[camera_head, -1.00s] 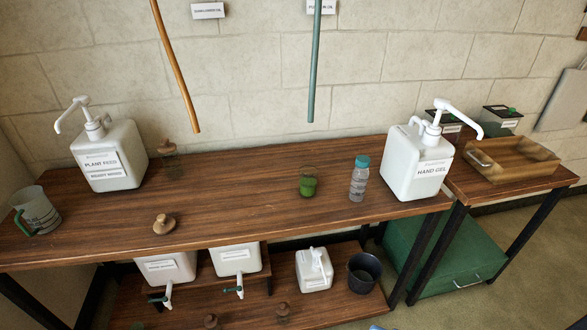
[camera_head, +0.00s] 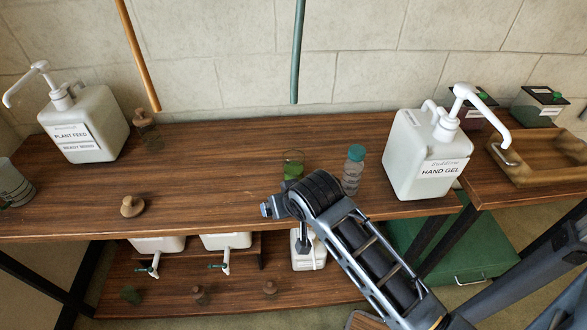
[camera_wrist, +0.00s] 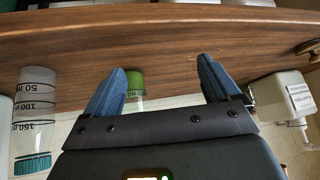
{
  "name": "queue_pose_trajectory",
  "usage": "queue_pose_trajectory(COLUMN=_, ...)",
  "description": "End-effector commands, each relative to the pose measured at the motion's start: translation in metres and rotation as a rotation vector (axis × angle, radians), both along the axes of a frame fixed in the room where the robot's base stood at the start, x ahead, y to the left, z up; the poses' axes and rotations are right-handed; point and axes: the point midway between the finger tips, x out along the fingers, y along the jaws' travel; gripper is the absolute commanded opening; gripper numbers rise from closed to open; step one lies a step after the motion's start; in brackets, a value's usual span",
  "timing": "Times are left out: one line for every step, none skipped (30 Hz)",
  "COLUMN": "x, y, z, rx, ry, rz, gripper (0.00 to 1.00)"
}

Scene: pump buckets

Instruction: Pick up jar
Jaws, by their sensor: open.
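A small clear glass jar with green contents (camera_head: 292,165) stands on the wooden table, left of a clear bottle with a teal cap (camera_head: 354,168). My gripper (camera_wrist: 161,66) is open, with two blue fingers spread and nothing held. The bottle (camera_wrist: 36,115) is outside the fingers at left. In the head view my arm reaches in from the lower right, and the fingers cannot be made out.
The hand gel dispenser (camera_head: 428,150) stands right of the bottle. The plant feed dispenser (camera_head: 85,125) and a wooden-topped glass vessel (camera_head: 150,140) stand at left. A wooden knob (camera_head: 132,206) sits near the front edge. The table's middle left is clear.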

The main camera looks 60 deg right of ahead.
Motion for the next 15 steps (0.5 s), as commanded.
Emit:
queue_pose_trajectory(x=0.011, y=-0.021, z=0.008, rx=0.014, ry=0.018, rz=-0.053, gripper=0.89)
queue_pose_trajectory(x=0.014, y=-0.031, z=0.012, rx=0.028, ry=0.034, rz=-0.083, gripper=0.89)
queue_pose_trajectory(x=0.019, y=-0.044, z=0.017, rx=0.045, ry=0.055, rz=-0.123, gripper=0.89)
queue_pose_trajectory(x=0.021, y=-0.053, z=0.021, rx=0.058, ry=0.072, rz=-0.151, gripper=0.89)
queue_pose_trajectory(x=0.023, y=-0.062, z=0.025, rx=0.071, ry=0.086, rz=-0.18, gripper=0.89)
queue_pose_trajectory(x=0.025, y=-0.072, z=0.031, rx=0.085, ry=0.103, rz=-0.214, gripper=0.89)
queue_pose_trajectory(x=0.026, y=-0.079, z=0.035, rx=0.095, ry=0.116, rz=-0.237, gripper=0.89)
queue_pose_trajectory(x=0.027, y=-0.085, z=0.039, rx=0.105, ry=0.127, rz=-0.257, gripper=0.89)
queue_pose_trajectory(x=0.027, y=-0.092, z=0.043, rx=0.118, ry=0.14, rz=-0.283, gripper=0.89)
queue_pose_trajectory(x=0.027, y=-0.097, z=0.046, rx=0.125, ry=0.148, rz=-0.298, gripper=0.89)
queue_pose_trajectory(x=0.028, y=-0.101, z=0.049, rx=0.131, ry=0.154, rz=-0.311, gripper=0.89)
queue_pose_trajectory(x=0.027, y=-0.104, z=0.052, rx=0.139, ry=0.163, rz=-0.325, gripper=0.89)
queue_pose_trajectory(x=0.028, y=-0.107, z=0.054, rx=0.144, ry=0.167, rz=-0.334, gripper=0.89)
queue_pose_trajectory(x=0.027, y=-0.109, z=0.056, rx=0.148, ry=0.172, rz=-0.342, gripper=0.89)
queue_pose_trajectory(x=0.027, y=-0.111, z=0.056, rx=0.152, ry=0.176, rz=-0.351, gripper=0.89)
